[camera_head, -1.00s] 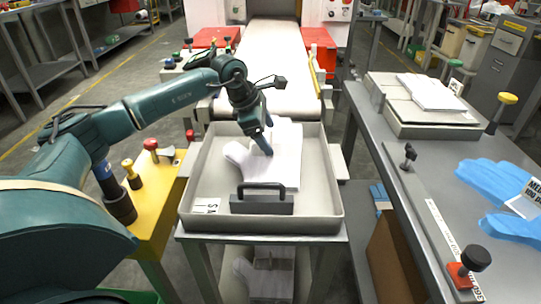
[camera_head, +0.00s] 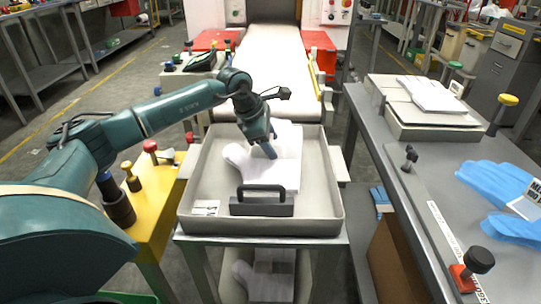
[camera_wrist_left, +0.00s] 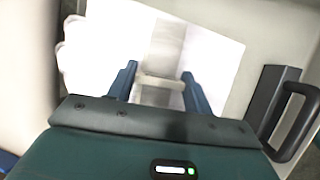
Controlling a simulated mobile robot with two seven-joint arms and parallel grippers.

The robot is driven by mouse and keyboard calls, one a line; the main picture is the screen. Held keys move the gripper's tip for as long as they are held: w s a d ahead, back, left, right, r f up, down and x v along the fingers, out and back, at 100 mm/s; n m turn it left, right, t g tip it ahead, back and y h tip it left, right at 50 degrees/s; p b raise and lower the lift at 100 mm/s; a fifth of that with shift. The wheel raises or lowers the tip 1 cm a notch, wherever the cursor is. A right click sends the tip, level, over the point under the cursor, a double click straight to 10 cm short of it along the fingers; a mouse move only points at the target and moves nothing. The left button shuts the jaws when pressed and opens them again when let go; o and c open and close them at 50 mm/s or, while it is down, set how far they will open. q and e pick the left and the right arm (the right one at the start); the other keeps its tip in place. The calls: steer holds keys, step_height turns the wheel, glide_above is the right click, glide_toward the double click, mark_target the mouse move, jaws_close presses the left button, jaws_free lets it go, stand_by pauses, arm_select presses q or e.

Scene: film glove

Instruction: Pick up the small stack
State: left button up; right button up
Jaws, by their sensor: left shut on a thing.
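The small stack (camera_head: 284,167) is a flat pile of white, glove-shaped film in the grey metal tray (camera_head: 190,190). In the left wrist view the stack (camera_wrist_left: 110,45) is bright white, with a pale band (camera_wrist_left: 162,50) across its middle. My left gripper (camera_head: 271,152) reaches down onto the stack from above. In the left wrist view its two blue fingers (camera_wrist_left: 160,88) stand either side of the band and are shut on the stack. I cannot tell whether the stack is clear of the tray floor. My right gripper is not in view.
A black-handled block (camera_head: 262,208) sits at the tray's front. A conveyor (camera_head: 268,70) runs behind the tray. To the right, a grey bench (camera_head: 425,185) holds another white stack (camera_head: 432,94) and blue gloves (camera_head: 495,180). A yellow stand (camera_head: 150,212) with knobs is left.

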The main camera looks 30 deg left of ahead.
mark_target(276, 165)
arm_select(q)
steer(key=shift+c, duration=1.4)
